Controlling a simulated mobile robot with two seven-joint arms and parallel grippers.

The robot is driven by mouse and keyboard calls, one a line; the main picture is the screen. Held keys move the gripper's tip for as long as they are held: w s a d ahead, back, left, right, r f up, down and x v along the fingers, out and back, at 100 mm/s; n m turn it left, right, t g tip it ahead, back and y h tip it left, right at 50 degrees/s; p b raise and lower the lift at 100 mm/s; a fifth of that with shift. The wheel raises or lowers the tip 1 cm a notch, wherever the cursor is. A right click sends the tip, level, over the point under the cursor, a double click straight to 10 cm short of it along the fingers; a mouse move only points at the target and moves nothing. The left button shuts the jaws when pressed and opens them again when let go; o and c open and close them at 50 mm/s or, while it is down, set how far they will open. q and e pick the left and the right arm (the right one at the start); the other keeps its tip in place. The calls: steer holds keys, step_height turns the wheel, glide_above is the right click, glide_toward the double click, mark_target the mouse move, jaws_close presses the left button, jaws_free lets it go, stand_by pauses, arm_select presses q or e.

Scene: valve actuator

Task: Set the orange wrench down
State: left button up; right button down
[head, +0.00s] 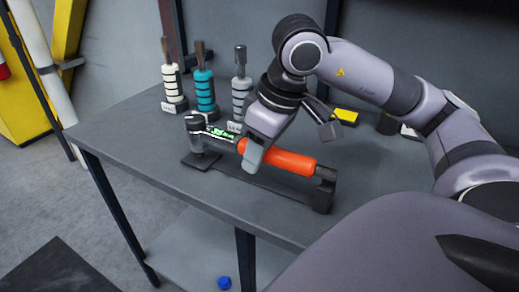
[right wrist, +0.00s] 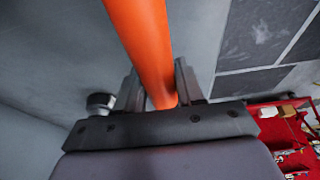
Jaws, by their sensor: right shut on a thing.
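The orange wrench (head: 292,163) has an orange handle, a green-lit display and a dark head at its left end. It lies lengthwise over a low black stand (head: 322,197) at the table's front edge. I cannot tell whether it touches the stand's uprights. My right gripper (head: 254,156) is shut on the handle near the display, coming from above. In the right wrist view the orange handle (right wrist: 145,40) runs between the two fingers (right wrist: 158,88). My left gripper is not in view.
The grey table (head: 130,125) holds three ringed tools at the back: cream (head: 173,84), teal (head: 205,90) and grey (head: 240,85). A yellow block (head: 346,116) stands behind my right wrist. A blue cap (head: 224,282) lies below the table. The table's left corner is clear.

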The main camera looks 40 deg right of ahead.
steer(key=shift+b, duration=0.3)
stand_by(0.6)
stand_by(0.9)
steer(key=shift+f+b, duration=1.2)
steer(key=shift+b, duration=0.2)
steer(key=c, duration=0.7)
jaws_free()
steer(key=shift+r, duration=0.1)
steer(key=shift+o, duration=0.4)
steer(key=shift+s, duration=0.1)
